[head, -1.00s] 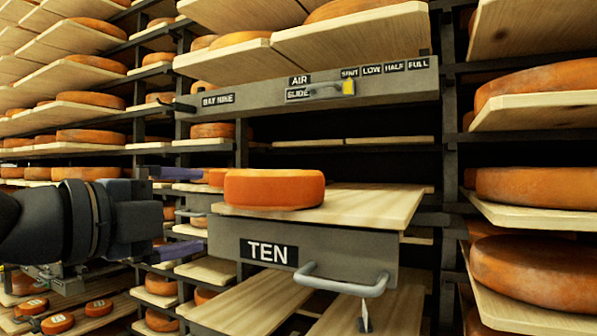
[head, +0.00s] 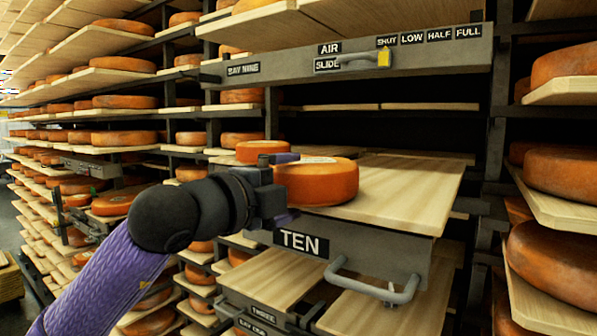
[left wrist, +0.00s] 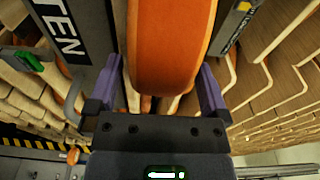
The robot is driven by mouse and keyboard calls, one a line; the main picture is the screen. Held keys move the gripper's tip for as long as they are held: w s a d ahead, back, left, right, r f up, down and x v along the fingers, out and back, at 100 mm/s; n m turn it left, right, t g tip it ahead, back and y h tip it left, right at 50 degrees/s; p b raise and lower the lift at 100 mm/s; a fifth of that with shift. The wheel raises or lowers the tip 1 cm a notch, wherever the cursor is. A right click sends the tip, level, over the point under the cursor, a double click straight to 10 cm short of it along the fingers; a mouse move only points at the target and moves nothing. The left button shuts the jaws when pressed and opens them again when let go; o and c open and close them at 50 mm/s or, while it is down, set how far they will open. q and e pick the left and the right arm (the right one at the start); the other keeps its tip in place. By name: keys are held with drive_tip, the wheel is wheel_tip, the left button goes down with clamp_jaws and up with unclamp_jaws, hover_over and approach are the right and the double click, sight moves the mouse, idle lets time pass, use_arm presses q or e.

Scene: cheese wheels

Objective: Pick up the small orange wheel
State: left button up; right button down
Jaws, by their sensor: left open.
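The orange wheel (head: 328,182) sits flat on the pale wooden board (head: 410,190) above the front marked TEN, near the board's left edge. My left gripper (head: 287,187) is at the wheel's left side, open, with purple fingers. In the left wrist view the wheel (left wrist: 170,45) stands between the two spread fingers (left wrist: 160,88), with gaps visible on both sides near the fingertips. The gripper covers part of the wheel's left side in the head view. My right gripper is not in view.
A grey handle (head: 375,285) juts from the TEN front (head: 300,241). Above is a grey beam (head: 350,68) with a yellow slider (head: 384,58). Another orange wheel (head: 262,150) shows behind the gripper. Racks of wheels flank both sides; the board's right part is clear.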

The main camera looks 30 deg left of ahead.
use_arm(q)
drive_tip(key=shift+s, duration=0.1)
clamp_jaws()
drive_tip(key=shift+r, duration=0.1)
idle(0.3)
